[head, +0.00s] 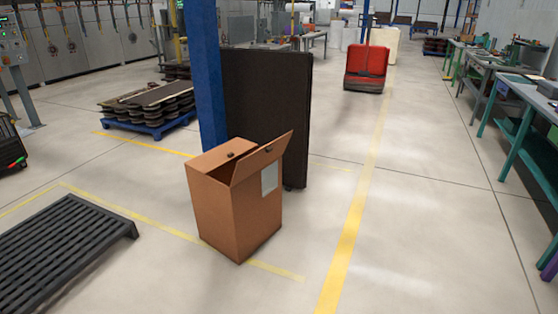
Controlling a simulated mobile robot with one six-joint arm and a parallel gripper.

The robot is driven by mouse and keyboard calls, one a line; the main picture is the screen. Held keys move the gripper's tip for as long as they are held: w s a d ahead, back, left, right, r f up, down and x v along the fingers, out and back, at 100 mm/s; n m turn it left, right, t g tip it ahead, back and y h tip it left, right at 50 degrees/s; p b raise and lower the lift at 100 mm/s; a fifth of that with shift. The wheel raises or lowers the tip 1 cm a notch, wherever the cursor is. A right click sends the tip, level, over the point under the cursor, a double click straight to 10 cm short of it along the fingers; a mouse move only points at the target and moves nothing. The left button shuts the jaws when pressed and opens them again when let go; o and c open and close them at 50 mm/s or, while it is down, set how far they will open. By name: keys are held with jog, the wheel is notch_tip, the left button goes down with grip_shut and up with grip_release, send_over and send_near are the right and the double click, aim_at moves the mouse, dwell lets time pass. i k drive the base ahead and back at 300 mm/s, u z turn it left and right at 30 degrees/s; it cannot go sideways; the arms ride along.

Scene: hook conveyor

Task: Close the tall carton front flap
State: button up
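A tall brown carton (225,209) stands upright on the floor near the middle of the head view. A white label (269,178) is on its right side. One flap (263,157) stands raised and tilted outward along the right top edge. Another top flap (222,155) lies roughly level across the back left of the top. A dark gap shows between them; the inside is mostly hidden. Which flap is the front one I cannot tell. My gripper is not in view.
A blue post (207,80) and a dark panel (266,100) stand right behind the carton. A black slatted pallet (65,250) lies at the lower left. Workbenches (515,90) line the right side. The floor right of the carton is clear.

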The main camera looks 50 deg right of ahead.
aim_at(245, 167)
jog(key=u, duration=1)
jog(key=k, duration=0.1)
jog(key=z, duration=2.25)
jog(key=i, duration=0.95)
jog(key=u, duration=0.8)
